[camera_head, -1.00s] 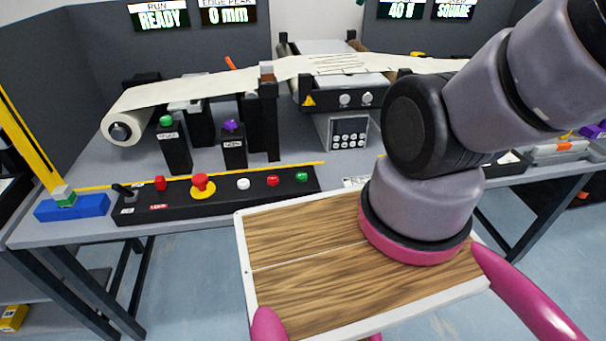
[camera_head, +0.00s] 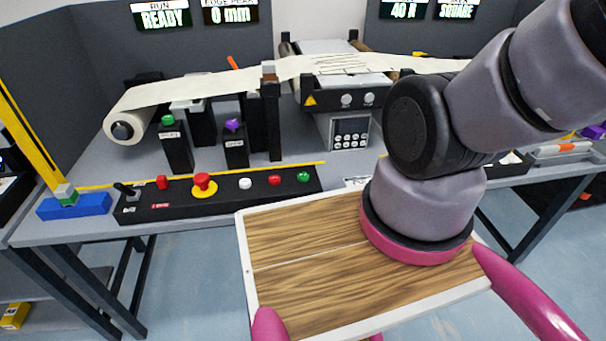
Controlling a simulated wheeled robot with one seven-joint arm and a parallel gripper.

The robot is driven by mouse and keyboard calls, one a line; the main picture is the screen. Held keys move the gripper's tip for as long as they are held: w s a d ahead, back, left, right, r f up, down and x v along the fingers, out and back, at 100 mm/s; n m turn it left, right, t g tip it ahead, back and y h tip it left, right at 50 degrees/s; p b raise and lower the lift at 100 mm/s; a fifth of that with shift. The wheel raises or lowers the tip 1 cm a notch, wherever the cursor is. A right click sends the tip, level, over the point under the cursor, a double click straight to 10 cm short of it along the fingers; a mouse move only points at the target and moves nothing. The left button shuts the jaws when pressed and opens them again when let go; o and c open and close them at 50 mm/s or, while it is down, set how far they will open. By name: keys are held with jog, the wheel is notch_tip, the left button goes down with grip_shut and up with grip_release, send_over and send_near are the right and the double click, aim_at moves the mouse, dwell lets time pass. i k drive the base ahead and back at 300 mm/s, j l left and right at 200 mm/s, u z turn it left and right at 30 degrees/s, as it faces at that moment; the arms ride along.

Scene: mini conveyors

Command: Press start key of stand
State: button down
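The stand (camera_head: 330,200) is a grey table with a long black control panel (camera_head: 220,207) along its front edge. On the panel are a black lever, a red knob, a red mushroom button (camera_head: 203,184) on a yellow ring, a white button (camera_head: 245,183), a red button (camera_head: 274,180) and a green button (camera_head: 303,176) at the right end. Any key labels are too small to read. My gripper is out of view; only my arm links show at the right, apart from the panel.
A white web runs from a roll (camera_head: 122,130) at left over posts to a black unit (camera_head: 345,97) with a keypad box (camera_head: 351,133). Green-topped and purple-topped posts stand behind the panel. A blue block (camera_head: 74,207) lies left. Displays at the back read "READY" and "0 mm".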

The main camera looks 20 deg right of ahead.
aim_at(303, 177)
jog(key=l, duration=1.3)
jog(key=i+u, duration=0.05)
